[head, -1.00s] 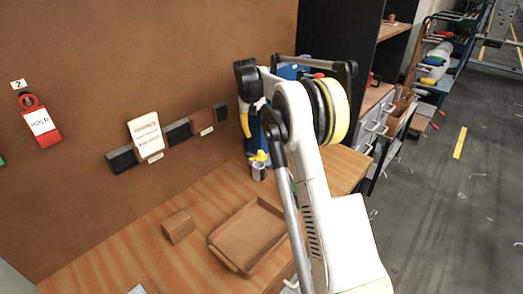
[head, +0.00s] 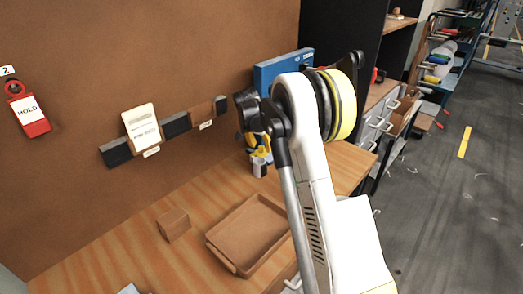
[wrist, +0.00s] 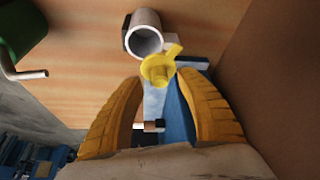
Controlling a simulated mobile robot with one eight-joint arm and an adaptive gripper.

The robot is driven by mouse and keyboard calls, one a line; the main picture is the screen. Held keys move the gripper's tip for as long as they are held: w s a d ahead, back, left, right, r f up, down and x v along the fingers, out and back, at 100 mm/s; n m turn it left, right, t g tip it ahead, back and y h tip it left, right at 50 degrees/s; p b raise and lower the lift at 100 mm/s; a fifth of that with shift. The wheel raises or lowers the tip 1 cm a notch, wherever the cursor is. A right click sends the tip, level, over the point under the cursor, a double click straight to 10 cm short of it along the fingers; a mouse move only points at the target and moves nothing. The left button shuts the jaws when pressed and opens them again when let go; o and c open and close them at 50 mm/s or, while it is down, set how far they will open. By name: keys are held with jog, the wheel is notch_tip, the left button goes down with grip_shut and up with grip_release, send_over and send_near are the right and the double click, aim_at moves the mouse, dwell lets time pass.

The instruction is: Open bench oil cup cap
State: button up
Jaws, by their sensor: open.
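The bench oil cup is a grey cylinder (wrist: 145,36) near the top middle of the wrist view, its round mouth showing hollow. A yellow cap-like piece with a tab (wrist: 158,69) sits at the cup's lower rim in that view; I cannot tell whether it is joined to the cup. My gripper (wrist: 160,100) is open, with two yellow fingers apart and the yellow piece just beyond their tips, apart from both. In the head view the grey cup (head: 259,168) stands on the bench by the back board, with my gripper close above, partly hidden by my arm.
A brown tray (head: 222,259) and a small brown block (head: 173,225) lie on the wooden bench (head: 110,262) to the left. A blue box (head: 281,68) stands behind my arm. A green object with a grey handle (wrist: 18,35) is in the wrist view's upper left.

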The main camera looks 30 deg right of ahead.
jog(key=shift+w+d+f, duration=0.2)
jog(key=shift+f, duration=0.45)
grip_shut()
jog(key=shift+n, duration=0.3)
jog(key=shift+w+n+t+y, duration=0.2)
jog(key=shift+w+n+t, duration=0.05)
jog(key=shift+n, duration=0.35)
jog(key=shift+w+n+t+y, duration=0.2)
jog(key=shift+n+t, duration=0.05)
jog(key=shift+n, duration=0.35)
jog(key=shift+w+a+n+y, duration=0.1)
jog(key=shift+w+n+y, duration=0.2)
jog(key=shift+n, duration=0.45)
jog(key=shift+w+n+y, duration=0.2)
jog(key=shift+w+n, duration=0.05)
jog(key=shift+n, duration=0.5)
jog(key=shift+t, duration=0.3)
